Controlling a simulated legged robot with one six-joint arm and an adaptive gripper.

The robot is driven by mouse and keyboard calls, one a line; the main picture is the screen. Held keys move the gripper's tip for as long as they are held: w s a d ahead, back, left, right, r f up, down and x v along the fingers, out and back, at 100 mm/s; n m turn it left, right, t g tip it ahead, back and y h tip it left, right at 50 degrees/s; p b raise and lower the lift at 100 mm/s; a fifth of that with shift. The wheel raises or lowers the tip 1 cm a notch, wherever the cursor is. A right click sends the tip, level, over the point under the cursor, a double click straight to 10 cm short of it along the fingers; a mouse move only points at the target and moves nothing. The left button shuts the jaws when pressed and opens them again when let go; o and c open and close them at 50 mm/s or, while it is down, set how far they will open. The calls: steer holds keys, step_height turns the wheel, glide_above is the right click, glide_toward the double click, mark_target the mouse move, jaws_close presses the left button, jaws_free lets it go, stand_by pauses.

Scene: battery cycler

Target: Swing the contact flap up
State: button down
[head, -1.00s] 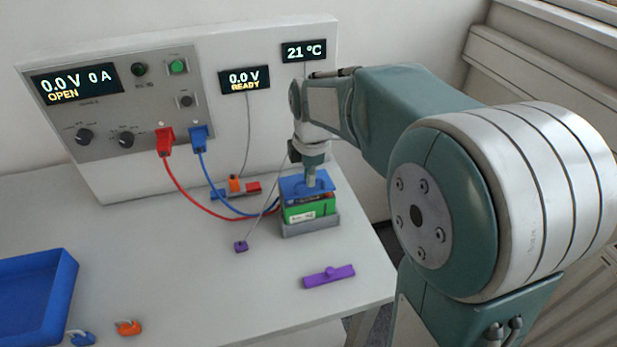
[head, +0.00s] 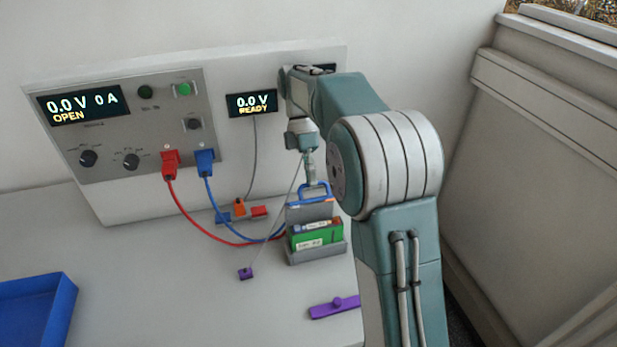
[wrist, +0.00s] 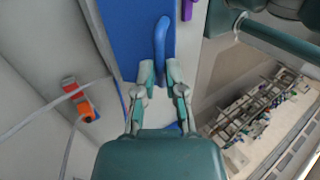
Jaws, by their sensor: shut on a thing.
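The contact flap (head: 311,211) stands raised, close to upright, at the back of the grey battery holder (head: 318,256). Its grey face shows in the head view. Its blue face (wrist: 128,35) fills the upper middle of the wrist view. My gripper (head: 312,183) is above the holder, shut on the flap's blue handle (head: 317,194). In the wrist view, the handle (wrist: 161,45) runs down between the fingers of my gripper (wrist: 160,75). A green battery (head: 317,235) sits uncovered in the holder. The flap's hinge cannot be made out.
A red cable (head: 190,209) and a blue cable (head: 217,195) run from the panel (head: 130,120) to the holder. A purple block (head: 246,273) on a cord and a purple bar (head: 335,307) lie in front. A blue tray (head: 38,310) is at the left.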

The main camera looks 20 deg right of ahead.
steer(key=shift+w+d+f, duration=0.1)
steer(key=shift+w+d, duration=0.05)
steer(key=shift+d, duration=0.05)
stand_by(0.3)
steer(key=c, duration=0.7)
jaws_free()
steer(key=shift+d, duration=0.25)
